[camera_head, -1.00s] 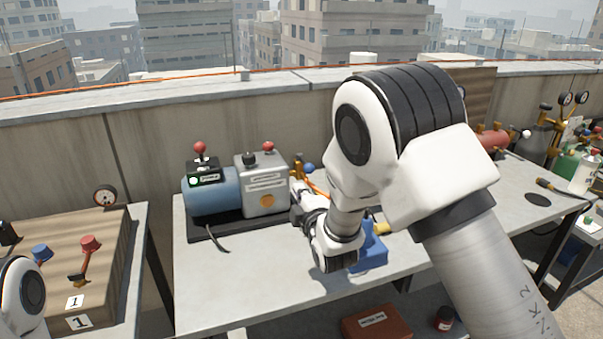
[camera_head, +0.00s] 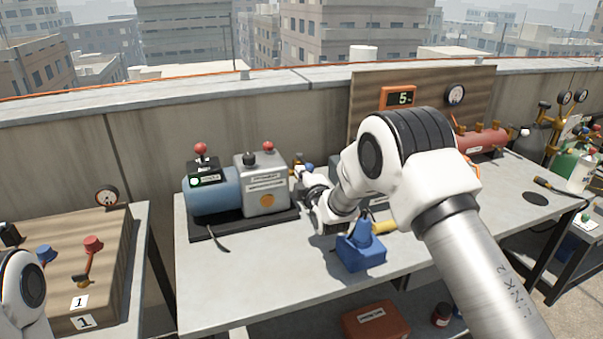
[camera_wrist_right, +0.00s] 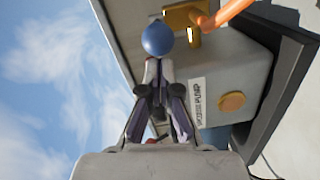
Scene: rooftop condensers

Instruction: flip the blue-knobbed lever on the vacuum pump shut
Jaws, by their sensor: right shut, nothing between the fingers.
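The vacuum pump (camera_head: 213,193) stands on the grey table, with a blue motor body and a grey housing. Its blue-knobbed lever (camera_head: 308,168) is at the pump's right side by a brass fitting, partly hidden by my right gripper in the head view. In the right wrist view the round blue knob (camera_wrist_right: 157,38) is just beyond the fingertips, beside the brass fitting (camera_wrist_right: 188,17) and orange hose. My right gripper (camera_head: 302,179) is shut and empty, its fingertips (camera_wrist_right: 158,64) close to the knob; I cannot tell whether they touch. My left gripper is out of view.
A blue holder (camera_head: 361,250) stands on the table below my right forearm. A board (camera_head: 425,85) with a display and gauge rises behind it. A wooden box (camera_head: 105,250) with red and blue levers is at left.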

